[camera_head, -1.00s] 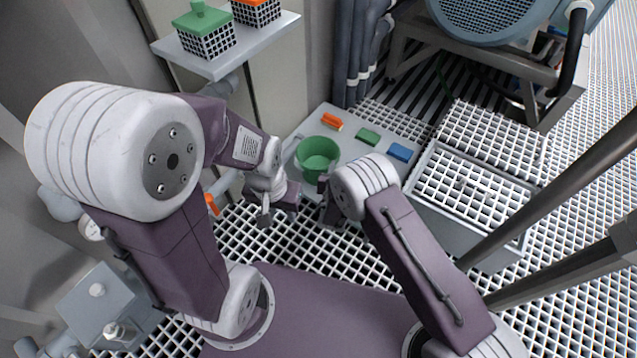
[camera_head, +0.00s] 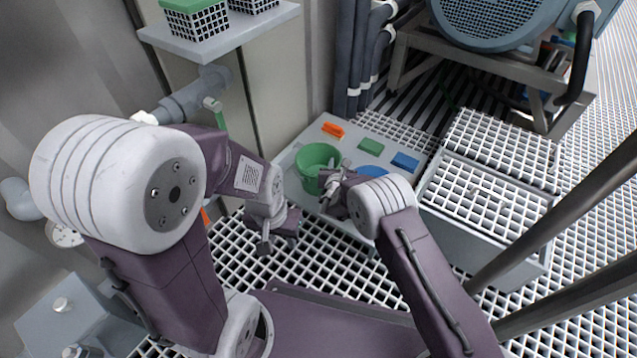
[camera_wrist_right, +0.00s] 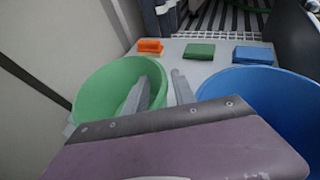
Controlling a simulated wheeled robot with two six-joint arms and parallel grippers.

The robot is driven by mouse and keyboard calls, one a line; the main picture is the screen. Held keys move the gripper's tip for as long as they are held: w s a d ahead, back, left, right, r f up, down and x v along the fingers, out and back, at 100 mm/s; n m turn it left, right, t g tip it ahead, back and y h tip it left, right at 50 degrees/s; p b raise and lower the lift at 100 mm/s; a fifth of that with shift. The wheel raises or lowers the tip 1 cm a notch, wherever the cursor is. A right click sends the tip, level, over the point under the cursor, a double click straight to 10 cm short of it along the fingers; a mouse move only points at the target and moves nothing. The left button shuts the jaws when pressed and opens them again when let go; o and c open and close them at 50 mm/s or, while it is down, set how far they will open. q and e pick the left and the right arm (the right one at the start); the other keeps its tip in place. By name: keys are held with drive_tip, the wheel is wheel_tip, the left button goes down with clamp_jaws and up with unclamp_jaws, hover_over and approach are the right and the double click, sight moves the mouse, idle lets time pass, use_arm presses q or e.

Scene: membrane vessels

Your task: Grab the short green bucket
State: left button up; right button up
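The green bucket (camera_head: 312,158) stands on a light grey platform against the wall; it also shows at the left of the right wrist view (camera_wrist_right: 105,95). My right gripper (camera_head: 334,181) is at the bucket's right side. In the right wrist view its two fingers (camera_wrist_right: 160,92) are apart, one over the bucket's inside and the other outside, with the right rim between them. Whether they touch the wall cannot be told. My left gripper (camera_head: 276,246) hangs over the grating, left of and nearer than the bucket; its opening is unclear.
A blue bucket (camera_wrist_right: 268,95) stands close on the right, mostly hidden by my right arm in the head view. Orange (camera_head: 333,129), green (camera_head: 370,146) and blue (camera_head: 405,161) blocks lie behind. A grated box (camera_head: 485,195) stands to the right. A shelf (camera_head: 230,38) overhangs at upper left.

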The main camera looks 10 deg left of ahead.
clamp_jaws()
drive_tip(key=shift+s+f, duration=0.15)
drive_tip(key=shift+f, duration=0.05)
idle(1.2)
